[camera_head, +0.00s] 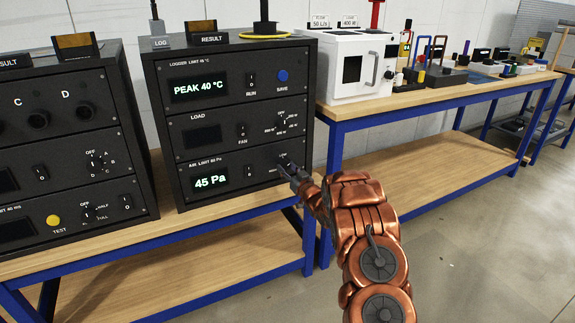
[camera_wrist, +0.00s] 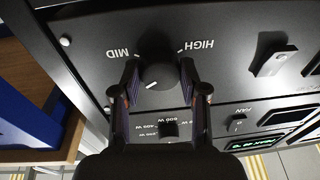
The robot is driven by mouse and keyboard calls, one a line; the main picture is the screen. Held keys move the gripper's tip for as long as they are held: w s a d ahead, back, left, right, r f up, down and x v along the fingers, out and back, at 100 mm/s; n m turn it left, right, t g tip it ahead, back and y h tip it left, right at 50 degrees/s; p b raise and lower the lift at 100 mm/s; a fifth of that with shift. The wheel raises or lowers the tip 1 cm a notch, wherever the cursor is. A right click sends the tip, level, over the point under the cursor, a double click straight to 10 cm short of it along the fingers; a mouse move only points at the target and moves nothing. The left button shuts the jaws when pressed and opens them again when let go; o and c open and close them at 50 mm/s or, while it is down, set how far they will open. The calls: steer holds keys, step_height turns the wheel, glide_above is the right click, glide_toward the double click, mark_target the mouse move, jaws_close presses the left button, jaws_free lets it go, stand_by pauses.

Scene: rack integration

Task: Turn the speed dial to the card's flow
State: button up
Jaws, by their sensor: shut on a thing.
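The speed dial (camera_wrist: 157,66) is a round black knob on a dark panel, with MID printed on one side and HIGH on the other in the wrist view. A white mark on it faces the lower left there, toward neither of these labels. My gripper (camera_wrist: 160,72) has one finger on each side of the dial and is shut on it. In the head view my gripper (camera_head: 287,168) is at the lower right of the rack and largely hides the dial. The flow card (camera_head: 320,22) stands on the white box and reads 50 L/s.
The rack (camera_head: 223,133) shows a green 45 Pa display (camera_head: 209,182) beside the dial, with PEAK 40 °C above. A load card (camera_head: 349,22) reads 400 W. A second rack (camera_head: 60,135) stands left. Tools crowd the right bench; the floor at right is open.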

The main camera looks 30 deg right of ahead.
stand_by(0.3)
steer(key=o, duration=1.1)
steer(key=shift+o, duration=0.2)
steer(key=s+f, duration=0.1)
steer(key=s, duration=1.1)
steer(key=shift+f, duration=0.15)
steer(key=shift+a, duration=0.1)
